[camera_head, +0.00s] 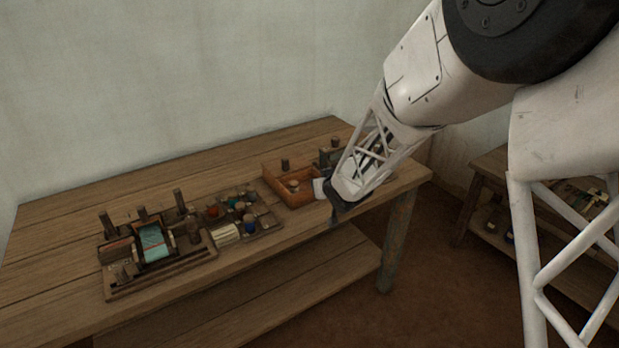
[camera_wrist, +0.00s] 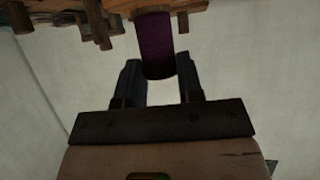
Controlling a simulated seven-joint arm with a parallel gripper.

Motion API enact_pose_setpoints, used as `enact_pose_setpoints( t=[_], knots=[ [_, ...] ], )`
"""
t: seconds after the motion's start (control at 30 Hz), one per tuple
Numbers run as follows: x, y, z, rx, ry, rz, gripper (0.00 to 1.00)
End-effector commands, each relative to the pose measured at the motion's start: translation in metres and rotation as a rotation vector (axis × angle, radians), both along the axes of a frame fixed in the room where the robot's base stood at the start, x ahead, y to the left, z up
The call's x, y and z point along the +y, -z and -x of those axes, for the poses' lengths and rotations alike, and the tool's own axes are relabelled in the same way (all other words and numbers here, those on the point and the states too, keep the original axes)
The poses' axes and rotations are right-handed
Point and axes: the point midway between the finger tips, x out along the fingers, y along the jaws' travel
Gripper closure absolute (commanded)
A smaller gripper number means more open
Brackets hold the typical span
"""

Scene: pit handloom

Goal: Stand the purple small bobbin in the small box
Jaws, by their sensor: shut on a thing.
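My gripper (camera_wrist: 158,75) is shut on the purple small bobbin (camera_wrist: 156,45), which sticks out beyond the two dark fingertips in the wrist view. In the head view, my gripper (camera_head: 337,208) hangs at the front edge of the table, to the right of an open orange-brown box (camera_head: 273,182). That box looks like the small box, though I cannot be sure. A pale round thing shows inside it. The bobbin cannot be made out in the head view.
A small wooden loom (camera_head: 152,245) stands at the left of the table (camera_head: 60,225). A tray of several coloured bobbins (camera_head: 240,212) lies between loom and box. Dark posts stand behind the box. The table's back left is clear. A second table (camera_head: 490,160) is at the right.

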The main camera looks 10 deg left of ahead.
Motion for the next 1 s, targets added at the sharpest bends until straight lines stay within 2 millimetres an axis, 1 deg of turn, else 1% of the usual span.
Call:
enact_pose_setpoints(
  t=[0.8, 1.0],
  knots=[
    [0.043, 0.011, -0.103, 0.000, 0.000, 0.000, 0.89],
    [0.052, 0.013, -0.124, 0.000, 0.000, 0.000, 0.89]
  ],
)
